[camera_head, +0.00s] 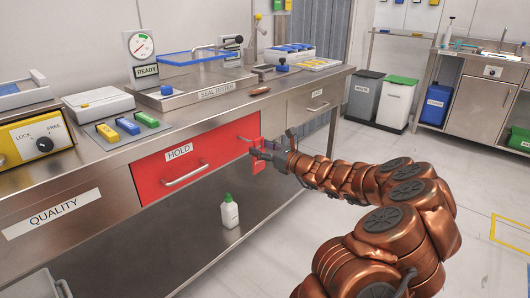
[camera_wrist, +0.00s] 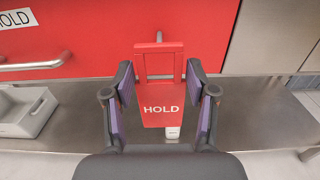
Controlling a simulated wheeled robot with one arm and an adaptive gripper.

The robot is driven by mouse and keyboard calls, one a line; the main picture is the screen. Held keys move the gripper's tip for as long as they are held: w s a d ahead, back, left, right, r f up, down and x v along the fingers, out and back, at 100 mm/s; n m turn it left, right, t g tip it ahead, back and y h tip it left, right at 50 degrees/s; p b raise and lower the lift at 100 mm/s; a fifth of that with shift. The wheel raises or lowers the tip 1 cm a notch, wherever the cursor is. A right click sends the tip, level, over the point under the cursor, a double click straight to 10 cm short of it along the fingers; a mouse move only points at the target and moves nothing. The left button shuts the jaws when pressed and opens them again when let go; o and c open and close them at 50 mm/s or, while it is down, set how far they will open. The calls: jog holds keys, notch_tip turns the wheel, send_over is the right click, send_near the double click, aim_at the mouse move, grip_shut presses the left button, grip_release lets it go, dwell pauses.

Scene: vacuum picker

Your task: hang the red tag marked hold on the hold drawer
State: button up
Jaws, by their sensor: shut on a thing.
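The red HOLD drawer (camera_head: 195,165) is in the steel bench front, with a bar handle and a HOLD label. It fills the top of the wrist view (camera_wrist: 100,35). A small metal peg (camera_wrist: 158,38) sticks out of its right part. The red tag marked HOLD (camera_wrist: 162,98) has a square open loop at its top, close to the peg. I cannot tell whether the loop is around the peg. In the head view my gripper (camera_head: 268,153) is at the drawer's right end and partly hides the tag.
A white bottle with a green cap (camera_head: 229,212) stands on the lower shelf below the drawer. A grey drawer (camera_head: 312,103) adjoins on the right. A grey bin (camera_wrist: 27,110) shows at lower left in the wrist view.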

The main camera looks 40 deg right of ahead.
jog(key=shift+f+x, duration=0.25)
jog(key=shift+x, duration=1.1)
jog(key=shift+f+x, duration=0.25)
jog(key=shift+x, duration=1.1)
jog(key=o, duration=1.1)
jog(key=shift+c, duration=0.2)
jog(key=v, duration=1.2)
